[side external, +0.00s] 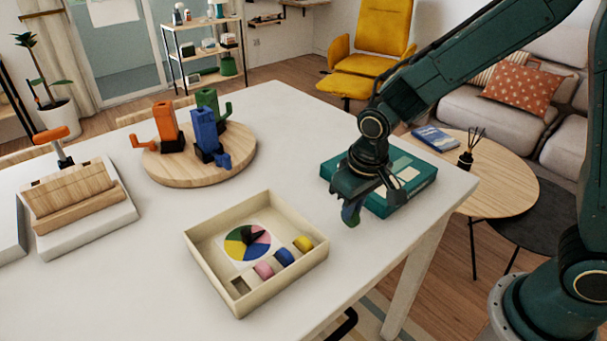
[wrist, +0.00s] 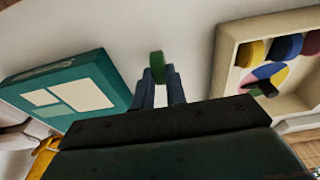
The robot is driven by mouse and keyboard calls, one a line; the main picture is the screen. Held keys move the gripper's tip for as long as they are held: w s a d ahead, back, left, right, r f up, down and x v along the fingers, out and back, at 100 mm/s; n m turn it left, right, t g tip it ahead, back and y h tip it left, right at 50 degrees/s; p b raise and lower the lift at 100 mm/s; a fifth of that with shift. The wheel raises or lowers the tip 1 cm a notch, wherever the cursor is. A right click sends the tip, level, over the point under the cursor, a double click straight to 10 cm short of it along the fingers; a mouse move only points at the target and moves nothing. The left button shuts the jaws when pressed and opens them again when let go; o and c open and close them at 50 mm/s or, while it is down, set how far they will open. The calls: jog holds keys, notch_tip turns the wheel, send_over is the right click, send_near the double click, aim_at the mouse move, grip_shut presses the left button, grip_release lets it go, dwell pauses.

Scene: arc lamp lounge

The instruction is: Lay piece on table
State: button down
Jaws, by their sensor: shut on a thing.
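My gripper (side external: 351,208) is shut on a small green piece (wrist: 157,66), which shows between the two fingertips in the wrist view. In the side external view the piece (side external: 354,219) is partly hidden by the fingers. The gripper holds it above the white table (side external: 120,285), between the beige tray and the teal box; I cannot tell the exact height. The beige tray (side external: 197,268) holds a colour wheel (side external: 246,243) with a black pointer, and a pink piece (side external: 263,270), a blue piece (side external: 284,257) and a yellow piece (side external: 303,244) in a row beside an empty square slot.
The teal box (side external: 412,187) lies close behind my gripper; it also shows in the wrist view (wrist: 70,92). A round wooden board (side external: 170,175) with orange, blue and green figures stands farther back. A wooden stand (side external: 75,195) is at left. Bare table lies between tray and box.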

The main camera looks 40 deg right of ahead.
aim_at(359, 221)
jog(key=shift+f, duration=0.5)
jog(key=shift+f, duration=0.15)
jog(key=c, duration=1.4)
grip_release()
jog(key=shift+c, duration=0.2)
jog(key=shift+r, duration=0.2)
notch_tip(359, 221, up, 12)
jog(key=s, duration=0.1)
jog(key=shift+s, duration=0.4)
